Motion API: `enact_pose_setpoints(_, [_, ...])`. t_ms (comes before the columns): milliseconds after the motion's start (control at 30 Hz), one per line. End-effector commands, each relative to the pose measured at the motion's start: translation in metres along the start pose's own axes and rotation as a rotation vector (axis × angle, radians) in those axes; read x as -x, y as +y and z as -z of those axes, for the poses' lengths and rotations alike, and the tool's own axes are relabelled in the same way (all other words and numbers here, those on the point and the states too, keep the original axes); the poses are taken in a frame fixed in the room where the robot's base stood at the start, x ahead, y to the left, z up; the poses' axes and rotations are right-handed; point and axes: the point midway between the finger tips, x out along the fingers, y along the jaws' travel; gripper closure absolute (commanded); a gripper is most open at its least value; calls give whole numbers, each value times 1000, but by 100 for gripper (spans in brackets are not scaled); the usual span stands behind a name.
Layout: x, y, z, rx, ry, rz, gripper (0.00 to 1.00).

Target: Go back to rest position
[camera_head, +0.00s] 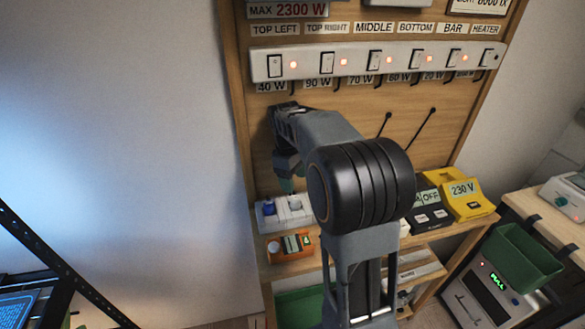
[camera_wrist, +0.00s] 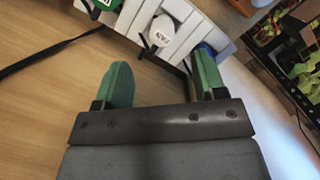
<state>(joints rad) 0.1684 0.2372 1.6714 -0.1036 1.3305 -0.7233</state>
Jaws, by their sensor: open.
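My gripper (camera_wrist: 163,82) is open and empty in the wrist view, with its two green fingers apart. In the head view its green fingertips (camera_head: 286,184) show just above the white socket strip (camera_head: 268,226), partly hidden by my arm. The strip also shows beyond the fingers in the wrist view (camera_wrist: 182,14). A white plug (camera_wrist: 160,32), a green plug (camera_wrist: 106,3) and a blue plug (camera_wrist: 199,55) sit at the strip. The blue plug is beside the right finger; I cannot tell whether they touch.
A switch panel (camera_head: 310,64) with several red lights is on the wooden board (camera_head: 310,98) above. A green bin (camera_head: 520,258) is at right. The white wall at left is clear.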

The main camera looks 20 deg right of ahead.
Motion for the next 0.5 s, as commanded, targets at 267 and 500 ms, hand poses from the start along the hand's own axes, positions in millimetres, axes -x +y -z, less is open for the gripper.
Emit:
enact_pose_setpoints(267, [32, 1, 0, 1, 6, -7, 36])
enact_pose_setpoints(500, [38, 0, 0, 2, 6, -7, 36])
